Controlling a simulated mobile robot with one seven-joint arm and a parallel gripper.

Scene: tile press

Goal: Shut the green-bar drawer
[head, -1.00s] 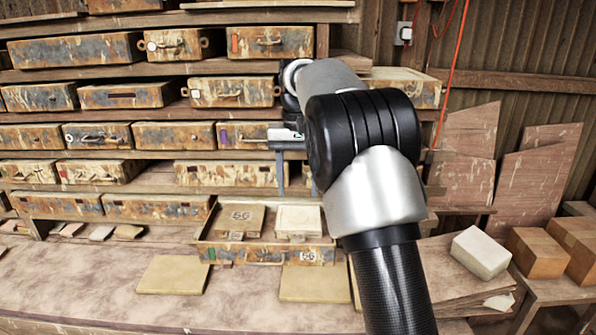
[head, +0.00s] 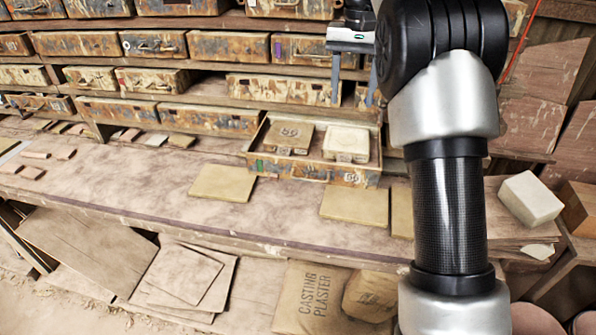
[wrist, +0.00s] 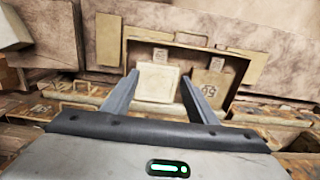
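The green-bar drawer (head: 315,174) is pulled out of the lowest shelf row, just above the workbench top. Its rust-stained front carries a small green bar at the left, a handle in the middle and a number at the right. Two square blocks lie inside it, a brown numbered one (head: 289,137) and a paler one (head: 346,144). My gripper (head: 353,88) is open and empty, fingers pointing down, in front of the shelves and above the drawer in the picture. In the wrist view the drawer (wrist: 225,48) appears beyond my open fingers (wrist: 157,90), its handled front farthest away.
Closed drawers (head: 210,118) fill the shelves around it. Flat tan slabs (head: 222,183) and (head: 354,207) lie on the workbench (head: 150,195) before the drawer. A pale block (head: 530,199) and brown blocks stand at the right. Plaster bags (head: 318,298) sit below.

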